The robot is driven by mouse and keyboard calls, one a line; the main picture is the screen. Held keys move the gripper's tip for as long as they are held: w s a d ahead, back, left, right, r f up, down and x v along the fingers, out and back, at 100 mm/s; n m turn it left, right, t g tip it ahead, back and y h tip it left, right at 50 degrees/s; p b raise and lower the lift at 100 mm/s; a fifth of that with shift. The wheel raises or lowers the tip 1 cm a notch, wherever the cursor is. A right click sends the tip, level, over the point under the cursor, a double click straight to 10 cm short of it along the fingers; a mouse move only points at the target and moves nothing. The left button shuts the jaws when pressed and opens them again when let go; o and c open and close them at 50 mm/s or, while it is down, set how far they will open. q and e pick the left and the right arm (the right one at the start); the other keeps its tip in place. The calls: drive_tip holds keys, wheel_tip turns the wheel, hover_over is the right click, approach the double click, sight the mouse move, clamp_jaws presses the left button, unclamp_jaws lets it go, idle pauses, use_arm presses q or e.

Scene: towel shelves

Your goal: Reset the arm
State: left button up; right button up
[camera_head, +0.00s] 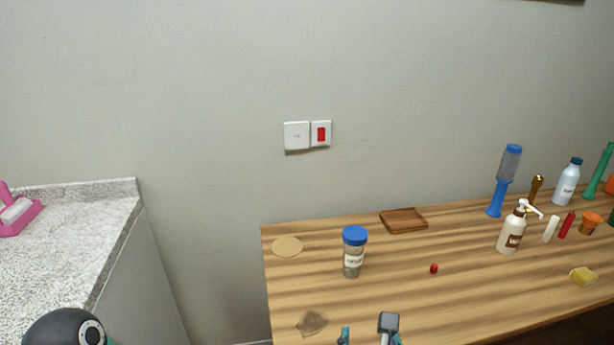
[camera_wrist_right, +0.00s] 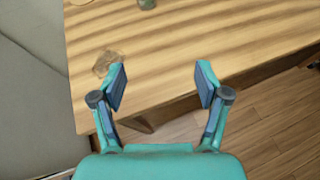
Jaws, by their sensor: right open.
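My right gripper (camera_head: 368,334) shows at the bottom edge of the head view, low in front of the wooden table (camera_head: 390,300). In the right wrist view the right gripper (camera_wrist_right: 163,82) is open, its two teal fingers wide apart with nothing between them. The fingers appear over the table's front edge, with the wooden floor (camera_wrist_right: 265,120) visible beyond it. A rounded dark part of my left arm shows at the lower left of the head view. My left gripper is not in view.
On the table are a blue-lidded jar (camera_head: 354,255), a wooden tray (camera_head: 403,221), a round coaster (camera_head: 287,246), a brownish flat piece (camera_head: 312,322) and a small red object (camera_head: 434,268). A pump bottle (camera_head: 512,230) and several items crowd the right. A granite counter (camera_head: 70,240) stands left.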

drive_tip(key=s+d+f+m+g+p, duration=0.2)
drive_tip(key=s+f+m+g, duration=0.3)
drive_tip(key=f, duration=0.3)
drive_tip(key=s+d+f+m+g+p, duration=0.2)
drive_tip(key=s+f+m+g, duration=0.3)
drive_tip(key=f, duration=0.3)
drive_tip(key=s+a+f+m+g+y+p, duration=0.4)
drive_tip(key=s+a+f+m+y, duration=0.15)
drive_tip(key=m, duration=0.95)
drive_tip(key=d+f+m, duration=0.1)
drive_tip(key=m, duration=0.2)
drive_tip(key=w+d+f+m+t+p, duration=0.1)
drive_tip(key=m, duration=0.3)
drive_tip(key=w+d+f+m+t, duration=0.1)
drive_tip(key=m, duration=0.2)
drive_tip(key=shift+w+f+m+p, duration=0.15)
drive_tip(key=shift+m+p, duration=0.25)
